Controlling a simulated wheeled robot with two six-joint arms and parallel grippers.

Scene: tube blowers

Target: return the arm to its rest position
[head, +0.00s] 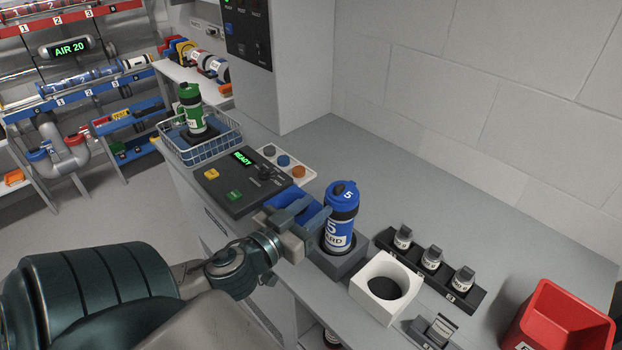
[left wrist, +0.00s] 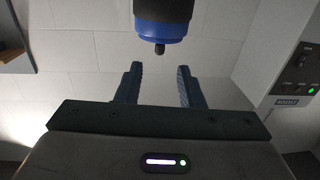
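My left gripper (head: 301,215) comes in from the left in the head view, beside the blue-capped carrier marked 5 (head: 342,213). The carrier stands upright in a dark grey holder (head: 340,262) on the counter. In the left wrist view my left gripper (left wrist: 156,85) has its two fingers apart with nothing between them. A dark cylinder with a blue end (left wrist: 163,25) shows beyond the fingertips, apart from them. My right gripper is in neither view.
A white block with a round hole (head: 385,287), small labelled bottles (head: 432,258) and a red bin (head: 558,317) stand right. Counter along the wall is clear.

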